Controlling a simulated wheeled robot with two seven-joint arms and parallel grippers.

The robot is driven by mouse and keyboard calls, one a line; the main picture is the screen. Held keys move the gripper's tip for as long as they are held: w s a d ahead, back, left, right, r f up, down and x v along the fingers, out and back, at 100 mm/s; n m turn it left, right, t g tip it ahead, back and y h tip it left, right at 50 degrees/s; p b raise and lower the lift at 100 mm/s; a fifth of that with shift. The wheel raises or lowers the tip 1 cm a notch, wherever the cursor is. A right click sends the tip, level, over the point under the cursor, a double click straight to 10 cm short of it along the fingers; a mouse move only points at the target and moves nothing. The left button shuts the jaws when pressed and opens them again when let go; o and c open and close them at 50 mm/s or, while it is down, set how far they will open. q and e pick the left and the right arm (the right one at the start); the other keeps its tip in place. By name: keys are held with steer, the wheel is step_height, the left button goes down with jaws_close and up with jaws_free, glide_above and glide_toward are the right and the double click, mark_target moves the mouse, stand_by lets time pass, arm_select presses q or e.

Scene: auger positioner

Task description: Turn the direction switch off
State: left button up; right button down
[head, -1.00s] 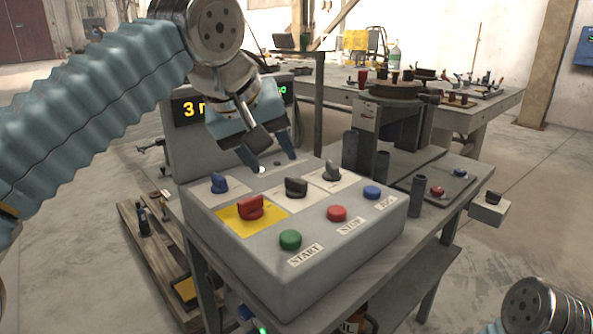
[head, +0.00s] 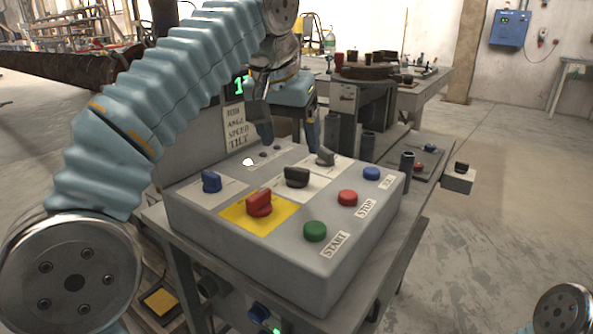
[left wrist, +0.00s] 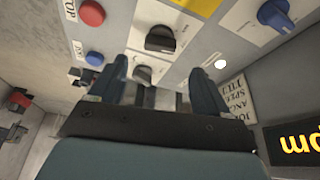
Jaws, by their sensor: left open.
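The control box (head: 270,262) carries several rotary switches and push buttons. A blue switch (head: 211,181), a red switch on a yellow plate (head: 259,203), a black switch (head: 297,177) and a grey switch (head: 325,157) stand on top. Their small labels are unreadable, so I cannot tell which is the direction switch. My left gripper (head: 289,138) is open, pointing down at the box's far edge behind the grey switch. In the left wrist view, the grey switch (left wrist: 142,74) shows between the fingers, apparently untouched; the black switch (left wrist: 160,39) lies beyond.
Green START (head: 315,232), red STOP (head: 347,198) and blue (head: 371,174) buttons line the box's right side. A display housing (head: 182,148) rises behind. Dark posts and a second small panel stand to the right. Part of my right arm shows at lower right.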

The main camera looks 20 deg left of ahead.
mark_target(297, 168)
arm_select(q)
steer(key=b+x, duration=0.1)
steer(key=x, duration=0.6)
steer(key=shift+b, duration=0.3)
steer(key=shift+c, duration=0.2)
steer(key=c, duration=1)
steer(key=shift+a+r+m+h+p, duration=0.15)
steer(key=shift+r+m+h+p, duration=0.15)
steer(key=shift+m+p, duration=0.65)
steer(key=shift+f+p, duration=0.15)
steer(key=shift+p, duration=0.15)
steer(key=shift+f+m, duration=0.15)
steer(key=shift+m, duration=0.1)
steer(key=o, duration=1)
steer(key=shift+o, duration=0.2)
